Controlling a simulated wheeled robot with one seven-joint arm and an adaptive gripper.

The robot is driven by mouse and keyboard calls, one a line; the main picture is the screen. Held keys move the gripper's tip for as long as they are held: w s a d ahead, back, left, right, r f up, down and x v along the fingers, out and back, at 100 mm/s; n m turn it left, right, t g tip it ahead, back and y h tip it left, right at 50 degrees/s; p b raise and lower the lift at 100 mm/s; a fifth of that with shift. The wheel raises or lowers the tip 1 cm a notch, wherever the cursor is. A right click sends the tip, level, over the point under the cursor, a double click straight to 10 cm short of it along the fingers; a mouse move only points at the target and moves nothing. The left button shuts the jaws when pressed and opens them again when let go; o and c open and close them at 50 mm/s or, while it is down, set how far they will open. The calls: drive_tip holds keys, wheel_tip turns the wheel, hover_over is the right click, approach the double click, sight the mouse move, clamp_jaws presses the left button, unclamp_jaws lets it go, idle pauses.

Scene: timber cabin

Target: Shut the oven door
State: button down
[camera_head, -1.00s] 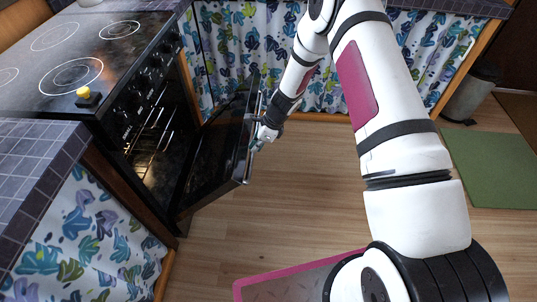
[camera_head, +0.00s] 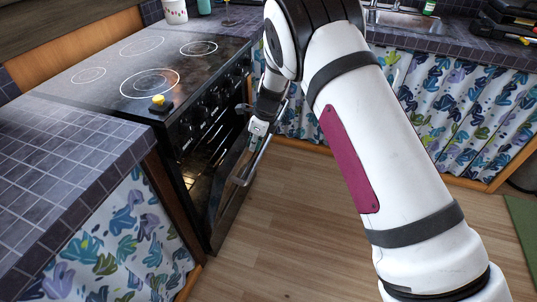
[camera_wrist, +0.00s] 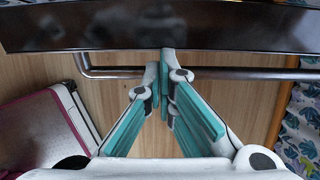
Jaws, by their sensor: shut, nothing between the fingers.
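The oven (camera_head: 185,125) stands at the left with a black glass cooktop. Its dark door (camera_head: 228,205) is partly open, leaving a gap through which the lit racks show. The door's metal handle (camera_head: 252,165) is on its outer face. In the wrist view the door (camera_wrist: 110,25) spans the top, with the handle bar (camera_wrist: 235,74) below it. My gripper (camera_head: 259,128) is at the door's handle side. In the wrist view its teal-padded fingers (camera_wrist: 165,75) are shut and empty, their tips overlapping the bar near the door; contact is hard to tell.
A tiled counter (camera_head: 70,150) flanks the oven at the front left. A yellow knob-like item (camera_head: 158,101) sits at the cooktop's edge. A curtained counter with a sink (camera_head: 400,18) runs along the back.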

drive_tip(key=w+a+r+b, duration=0.2)
drive_tip(key=w+a, duration=0.1)
drive_tip(key=a, duration=0.7)
drive_tip(key=shift+w+r, duration=0.15)
drive_tip(key=shift+r, duration=0.15)
